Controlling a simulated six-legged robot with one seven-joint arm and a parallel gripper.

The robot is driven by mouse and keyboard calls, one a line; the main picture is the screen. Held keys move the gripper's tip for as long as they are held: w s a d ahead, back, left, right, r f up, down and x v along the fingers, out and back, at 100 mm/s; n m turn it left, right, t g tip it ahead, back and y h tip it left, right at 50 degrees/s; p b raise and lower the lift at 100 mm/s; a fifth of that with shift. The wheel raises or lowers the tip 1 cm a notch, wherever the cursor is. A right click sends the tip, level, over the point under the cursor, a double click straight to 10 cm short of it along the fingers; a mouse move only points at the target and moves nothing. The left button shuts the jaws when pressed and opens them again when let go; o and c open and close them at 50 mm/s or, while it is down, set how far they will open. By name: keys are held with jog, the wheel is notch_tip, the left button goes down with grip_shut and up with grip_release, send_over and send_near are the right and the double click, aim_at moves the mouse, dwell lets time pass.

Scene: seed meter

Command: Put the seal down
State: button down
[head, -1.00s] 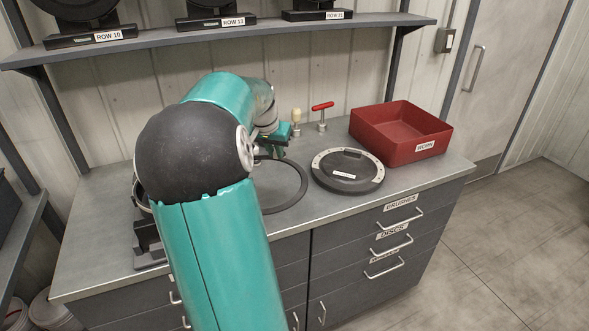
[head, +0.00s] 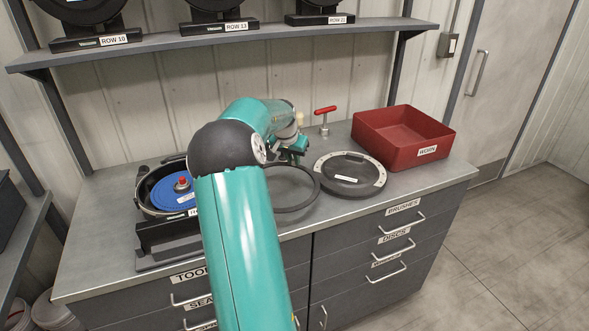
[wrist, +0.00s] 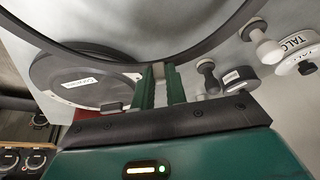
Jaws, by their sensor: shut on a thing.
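The seal is a thin dark ring (head: 318,187), seen in the head view over the middle of the counter, left of the round cover. My gripper (head: 296,148) is shut on its far edge. In the wrist view the seal (wrist: 215,42) curves across the top, passing at the tips of my green fingers (wrist: 161,75). Part of the ring is hidden behind my arm in the head view. I cannot tell whether the ring touches the counter. The seed meter (head: 150,231) stands at left with a blue disc (head: 165,197) in its open housing.
A round cover (head: 350,172) with a pale rim lies just right of the seal. A red WORN bin (head: 400,150) stands behind it at right. A red T-handle tool (head: 324,112) stands near the wall. The wrist view shows a talc container (wrist: 298,50).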

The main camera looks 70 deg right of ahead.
jog(key=shift+w+d+f, duration=0.15)
jog(key=shift+d+f, duration=0.8)
jog(key=shift+f, duration=0.2)
jog(key=shift+d+f, duration=0.15)
jog(key=shift+f, duration=1.5)
jog(key=shift+w+f, duration=0.1)
jog(key=c, duration=1.4)
grip_release()
jog(key=shift+r, duration=0.45)
jog(key=v, duration=1.1)
jog(key=shift+a, duration=0.2)
